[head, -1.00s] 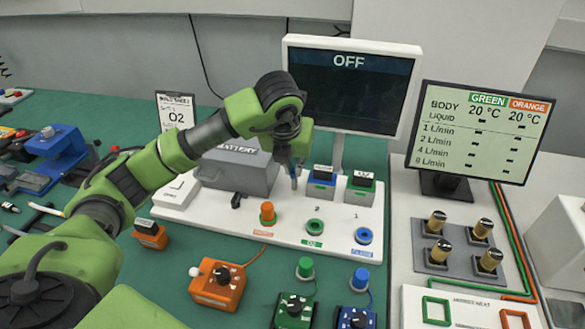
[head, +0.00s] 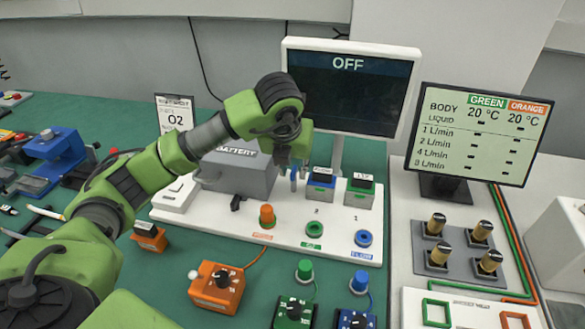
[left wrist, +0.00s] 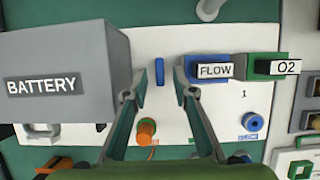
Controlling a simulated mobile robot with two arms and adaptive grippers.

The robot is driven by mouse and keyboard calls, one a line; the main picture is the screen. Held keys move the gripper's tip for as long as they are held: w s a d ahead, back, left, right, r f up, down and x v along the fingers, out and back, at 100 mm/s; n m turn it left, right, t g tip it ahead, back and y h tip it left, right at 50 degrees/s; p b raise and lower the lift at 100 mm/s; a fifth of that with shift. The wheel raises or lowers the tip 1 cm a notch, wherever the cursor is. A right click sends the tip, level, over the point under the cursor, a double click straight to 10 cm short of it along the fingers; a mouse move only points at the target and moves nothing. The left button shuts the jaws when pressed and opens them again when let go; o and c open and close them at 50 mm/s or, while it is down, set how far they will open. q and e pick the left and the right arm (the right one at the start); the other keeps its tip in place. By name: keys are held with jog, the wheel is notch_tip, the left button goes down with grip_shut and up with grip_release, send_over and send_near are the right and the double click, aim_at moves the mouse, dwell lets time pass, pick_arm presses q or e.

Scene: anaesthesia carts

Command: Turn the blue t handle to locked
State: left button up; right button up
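The blue T handle (left wrist: 159,71) shows in the left wrist view as a short upright blue bar on the white panel (left wrist: 190,42), between the grey battery box and the FLOW block. My left gripper (left wrist: 160,72) is open, with one fingertip on each side of the bar and a gap to each. I cannot tell how far the tips are above the panel. In the head view my left gripper (head: 298,172) points down beside the battery box, and the handle is not clearly visible there. My right gripper is not in view.
The battery box (head: 236,172) stands close to the left of my gripper. The FLOW block (left wrist: 208,70) and green O2 block (left wrist: 268,67) stand to its right. A monitor (head: 347,88) reading OFF rises behind. An orange plug (head: 267,215) and rings lie in front.

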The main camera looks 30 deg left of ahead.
pick_arm(q)
jog(key=v, duration=1.1)
jog(key=shift+s+r, duration=0.2)
jog(key=shift+r, duration=0.15)
